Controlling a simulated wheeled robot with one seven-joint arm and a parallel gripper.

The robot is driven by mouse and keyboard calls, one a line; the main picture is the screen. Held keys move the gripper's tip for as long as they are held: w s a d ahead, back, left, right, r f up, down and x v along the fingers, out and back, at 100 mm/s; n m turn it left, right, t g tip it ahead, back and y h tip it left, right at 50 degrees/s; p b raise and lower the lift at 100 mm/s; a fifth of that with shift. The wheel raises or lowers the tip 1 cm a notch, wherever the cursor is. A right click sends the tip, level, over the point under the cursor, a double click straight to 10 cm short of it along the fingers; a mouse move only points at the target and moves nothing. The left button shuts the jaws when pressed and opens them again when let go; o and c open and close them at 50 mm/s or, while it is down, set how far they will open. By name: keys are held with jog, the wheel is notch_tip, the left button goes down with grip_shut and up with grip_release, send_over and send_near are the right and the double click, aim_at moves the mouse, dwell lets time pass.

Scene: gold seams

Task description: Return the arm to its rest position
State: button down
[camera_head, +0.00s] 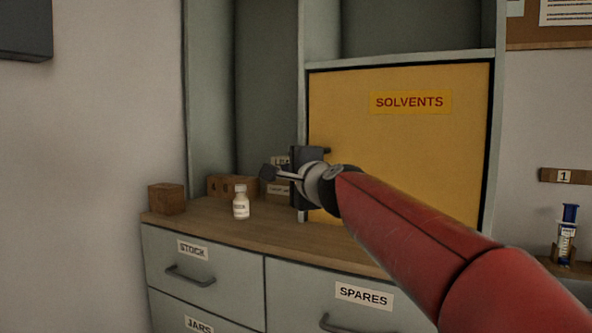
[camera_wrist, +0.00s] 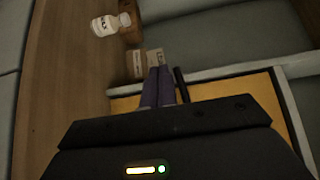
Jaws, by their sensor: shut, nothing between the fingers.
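My red arm reaches in from the lower right in the head view. My gripper (camera_head: 268,172) is above the wooden counter, in front of the left edge of the yellow SOLVENTS door (camera_head: 400,150). In the wrist view my gripper (camera_wrist: 161,70) has its two fingers together, with nothing seen between them. A small white labelled bottle (camera_head: 241,204) stands upright on the counter, left of and below my gripper. The bottle also shows at the top of the wrist view (camera_wrist: 108,25), apart from the fingers.
A wooden block (camera_head: 166,199) stands at the counter's left end. Small boxes (camera_head: 232,186) stand behind the bottle. Drawers labelled STOCK (camera_head: 193,250) and SPARES (camera_head: 364,295) are below the counter. A blue-capped syringe-like item (camera_head: 567,235) is in a wall holder at right.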

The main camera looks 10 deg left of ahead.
jog(key=s+a+p, duration=0.1)
jog(key=s+a, duration=0.1)
jog(key=s, duration=0.4)
jog(key=s+d+f+n+g+h, duration=0.4)
jog(key=s+d+f+n, duration=0.1)
jog(key=s+d+f, duration=0.8)
jog(key=s+d+f+n+g+h, duration=0.5)
jog(key=s+d+f, duration=0.9)
jog(key=f, duration=0.6)
jog(key=shift+s+d+f+n+g+h, duration=0.2)
jog(key=shift+d+f+n+g+h, duration=0.1)
jog(key=shift+d+n, duration=0.5)
